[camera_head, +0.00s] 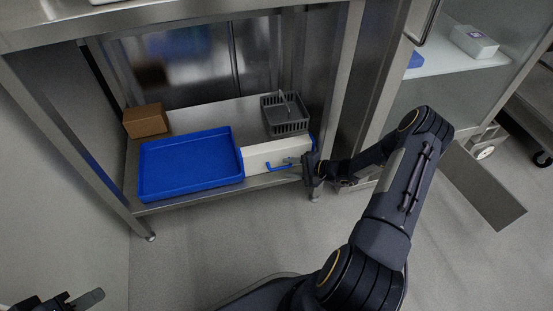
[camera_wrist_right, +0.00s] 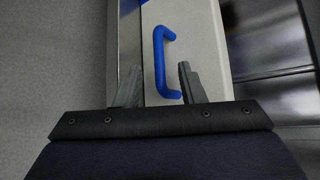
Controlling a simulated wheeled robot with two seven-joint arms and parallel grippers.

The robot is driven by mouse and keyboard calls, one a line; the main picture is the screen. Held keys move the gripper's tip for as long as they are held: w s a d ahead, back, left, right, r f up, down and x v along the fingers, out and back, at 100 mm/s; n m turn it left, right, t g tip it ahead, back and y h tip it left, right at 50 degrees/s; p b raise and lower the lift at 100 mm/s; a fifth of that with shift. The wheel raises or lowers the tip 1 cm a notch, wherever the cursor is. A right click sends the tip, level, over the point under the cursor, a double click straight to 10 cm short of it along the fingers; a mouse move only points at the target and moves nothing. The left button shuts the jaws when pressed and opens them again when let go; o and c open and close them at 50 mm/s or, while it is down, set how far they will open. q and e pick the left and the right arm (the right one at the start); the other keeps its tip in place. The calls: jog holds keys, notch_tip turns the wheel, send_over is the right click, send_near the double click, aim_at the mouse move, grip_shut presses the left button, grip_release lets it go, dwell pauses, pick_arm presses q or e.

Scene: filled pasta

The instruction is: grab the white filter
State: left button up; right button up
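The white filter (camera_head: 262,155) is a white box with a blue handle (camera_head: 280,167) on its front, standing on the low metal shelf. In the right wrist view, the white front (camera_wrist_right: 205,45) and the blue handle (camera_wrist_right: 158,60) are directly ahead. My right gripper (camera_head: 297,160) is at the handle's right end in the head view. In the right wrist view my right gripper (camera_wrist_right: 158,78) is open, with the handle's lower end between its fingertips; I cannot tell whether they touch. My left gripper (camera_head: 75,301) is partly visible at the bottom left corner, far from the filter.
A blue tray (camera_head: 190,187) sits left of the filter on the shelf (camera_head: 215,112). A grey basket (camera_head: 286,124) stands behind the filter, and a brown cardboard box (camera_head: 146,121) stands at the left. A metal post (camera_head: 340,90) rises at the right. The floor in front is clear.

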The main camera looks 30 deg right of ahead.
jog(key=shift+w+a+f, duration=0.25)
jog(key=shift+w+a, duration=0.1)
jog(key=shift+w, duration=0.1)
jog(key=shift+c, duration=0.5)
grip_shut()
